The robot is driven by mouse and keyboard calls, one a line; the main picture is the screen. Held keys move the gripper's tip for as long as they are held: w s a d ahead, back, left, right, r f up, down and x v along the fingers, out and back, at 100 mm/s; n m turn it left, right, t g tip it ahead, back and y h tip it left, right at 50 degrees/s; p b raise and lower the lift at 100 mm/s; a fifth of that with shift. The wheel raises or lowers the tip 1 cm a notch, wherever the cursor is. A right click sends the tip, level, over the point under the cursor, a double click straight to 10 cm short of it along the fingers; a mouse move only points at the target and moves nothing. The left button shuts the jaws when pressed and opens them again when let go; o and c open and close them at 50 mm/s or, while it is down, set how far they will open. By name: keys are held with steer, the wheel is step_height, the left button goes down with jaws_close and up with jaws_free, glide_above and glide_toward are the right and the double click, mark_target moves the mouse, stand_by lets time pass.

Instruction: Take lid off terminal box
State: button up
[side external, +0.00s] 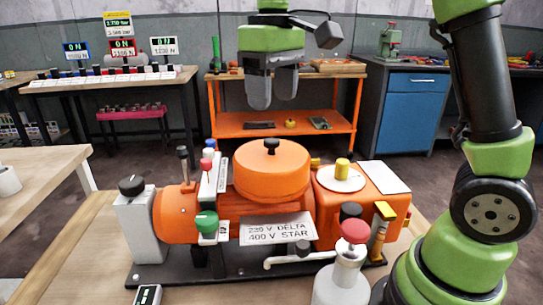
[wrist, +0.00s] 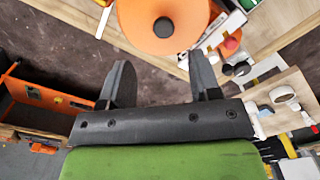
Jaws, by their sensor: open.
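The orange machine stands on a dark base plate (side external: 225,272) on the wooden table. Its terminal box has a round orange lid (side external: 272,172) with a black knob (side external: 271,146) on top, and the lid sits on the box. A plate (side external: 277,228) reading "230 V DELTA 400 V STAR" is on the front below the lid. My gripper (side external: 272,102) is open and empty, above the lid and apart from it. In the wrist view the lid (wrist: 140,18) and its knob (wrist: 164,27) show beyond my open fingers (wrist: 160,82). The box's inside is hidden.
A green knob (side external: 206,221) and several upright levers stand left of the lid. A yellow knob (side external: 342,166) on a white disc is to its right. A red-topped white bottle (side external: 345,275) stands in front. An orange workbench (side external: 285,122) is behind.

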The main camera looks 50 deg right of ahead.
mark_target(271, 140)
steer(key=shift+a+f, duration=0.15)
steer(key=shift+f, duration=1.75)
steer(key=shift+a+f, duration=0.15)
steer(key=shift+f, duration=1.7)
steer(key=c, duration=1)
